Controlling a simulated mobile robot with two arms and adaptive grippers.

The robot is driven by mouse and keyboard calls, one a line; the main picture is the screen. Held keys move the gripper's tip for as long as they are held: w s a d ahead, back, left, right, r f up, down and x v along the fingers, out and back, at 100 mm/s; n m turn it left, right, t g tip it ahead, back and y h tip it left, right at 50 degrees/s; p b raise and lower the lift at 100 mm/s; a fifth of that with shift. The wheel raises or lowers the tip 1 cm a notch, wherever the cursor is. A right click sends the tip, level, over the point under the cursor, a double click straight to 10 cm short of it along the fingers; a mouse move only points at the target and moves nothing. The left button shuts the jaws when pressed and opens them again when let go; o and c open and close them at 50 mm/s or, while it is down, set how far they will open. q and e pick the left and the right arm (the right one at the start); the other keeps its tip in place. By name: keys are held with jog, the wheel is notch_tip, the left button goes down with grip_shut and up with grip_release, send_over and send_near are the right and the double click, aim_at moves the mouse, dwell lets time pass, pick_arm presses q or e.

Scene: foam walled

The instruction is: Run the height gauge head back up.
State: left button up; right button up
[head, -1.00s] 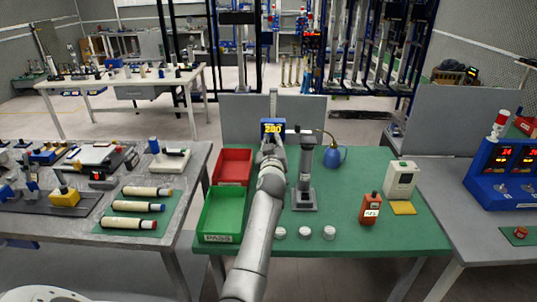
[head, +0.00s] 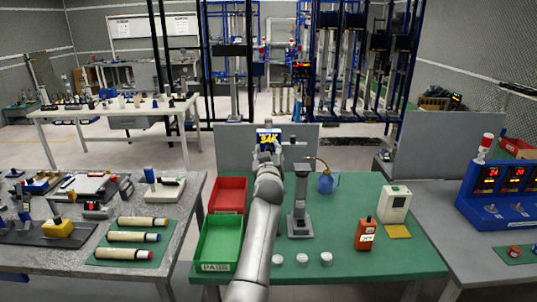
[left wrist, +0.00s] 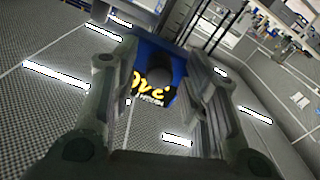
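The height gauge head (head: 268,136) is a blue block with a yellow-lit readout, high in front of the grey back panel. My left arm hides most of the gauge's column and base. My left gripper (head: 267,152) is at the head, on its near side. In the left wrist view, the blue head (left wrist: 151,52) with yellow digits and a dark round part lies between the two fingers (left wrist: 160,90). My right gripper is not in view.
A grey stand (head: 300,190) rises just right of my arm. The red bin (head: 227,195) and green bin (head: 220,243) are left. Several white discs lie in front.

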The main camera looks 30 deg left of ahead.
pick_arm(q)
jog(key=v, duration=0.7)
jog(key=shift+s+d, duration=0.2)
jog(key=shift+s, duration=0.1)
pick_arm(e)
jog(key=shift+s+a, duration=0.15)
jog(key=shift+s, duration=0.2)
